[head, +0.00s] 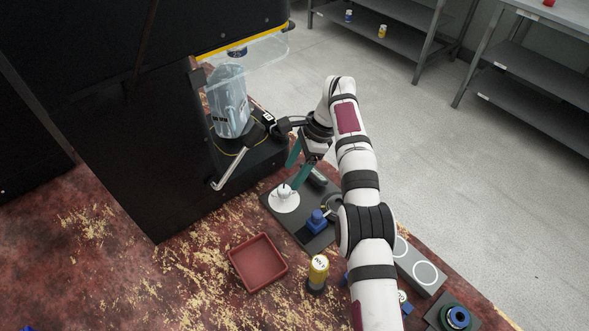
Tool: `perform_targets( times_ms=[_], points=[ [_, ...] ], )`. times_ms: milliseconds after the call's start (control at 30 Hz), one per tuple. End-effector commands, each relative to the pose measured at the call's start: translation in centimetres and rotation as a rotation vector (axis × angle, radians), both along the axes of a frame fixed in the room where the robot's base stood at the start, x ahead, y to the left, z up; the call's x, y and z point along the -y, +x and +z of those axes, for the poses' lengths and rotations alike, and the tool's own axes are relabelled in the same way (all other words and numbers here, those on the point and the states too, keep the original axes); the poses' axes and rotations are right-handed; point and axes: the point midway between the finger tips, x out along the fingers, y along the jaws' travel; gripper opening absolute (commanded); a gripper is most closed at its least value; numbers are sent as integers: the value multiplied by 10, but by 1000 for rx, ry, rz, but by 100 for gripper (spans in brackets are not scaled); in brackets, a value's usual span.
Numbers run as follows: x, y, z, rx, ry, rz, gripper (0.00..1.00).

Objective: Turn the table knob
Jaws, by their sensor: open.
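A small pale knob (284,190) stands on a round white dial (285,203) with a dark mark, on a dark grey panel (270,201) on the table; it looks like the table knob. My gripper (292,177) comes down from the upper right with two teal fingers spread apart and nothing seen between them. The fingertips are just above and to the right of the knob. One fingertip appears very close to the knob; I cannot tell whether it touches.
A black machine (180,140) with a clear container (230,105) and a metal lever (232,168) stands left of my gripper.

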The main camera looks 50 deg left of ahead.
Motion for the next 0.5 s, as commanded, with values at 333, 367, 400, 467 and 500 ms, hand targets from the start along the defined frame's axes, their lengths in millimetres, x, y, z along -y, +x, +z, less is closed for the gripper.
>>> perform_targets(
  times_ms=[333,367,400,467,500],
  points=[
    [4,5,15,-2,0,-4,71],
    [4,4,15,-2,0,-4,71],
    [4,4,15,-2,0,-4,71],
    [4,5,15,2,-1,-3,71],
    [7,11,13,26,-8,-3,71]
  ],
)
